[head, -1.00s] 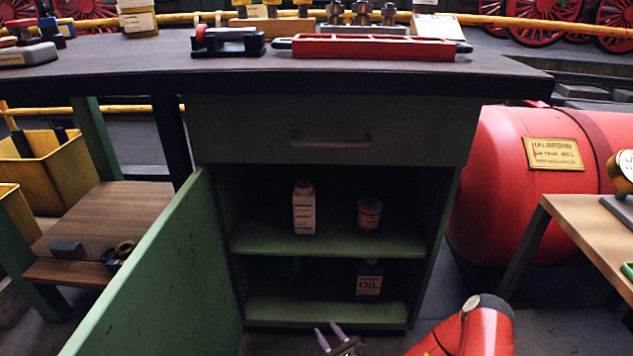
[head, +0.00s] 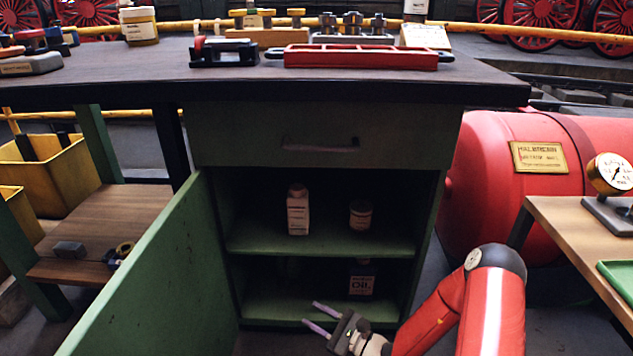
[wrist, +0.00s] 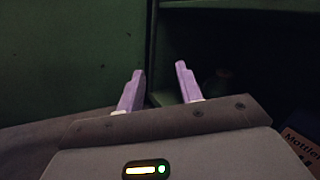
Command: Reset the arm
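My gripper (head: 322,318) is low in front of the green cabinet (head: 212,120), at the level of its bottom shelf. Its two pale purple fingers are apart with nothing between them. They also show in the wrist view (wrist: 158,85), spread and empty, facing the dark green door and the cabinet's edge. My red arm comes in from the lower right of the head view and bends down to the gripper.
The cabinet's door (head: 150,290) stands open on the left. A white bottle (head: 298,212) and a small jar (head: 360,216) stand on the upper shelf, an oil container (head: 361,282) on the lower. A red tank (head: 480,200) and wooden table (head: 570,225) are right.

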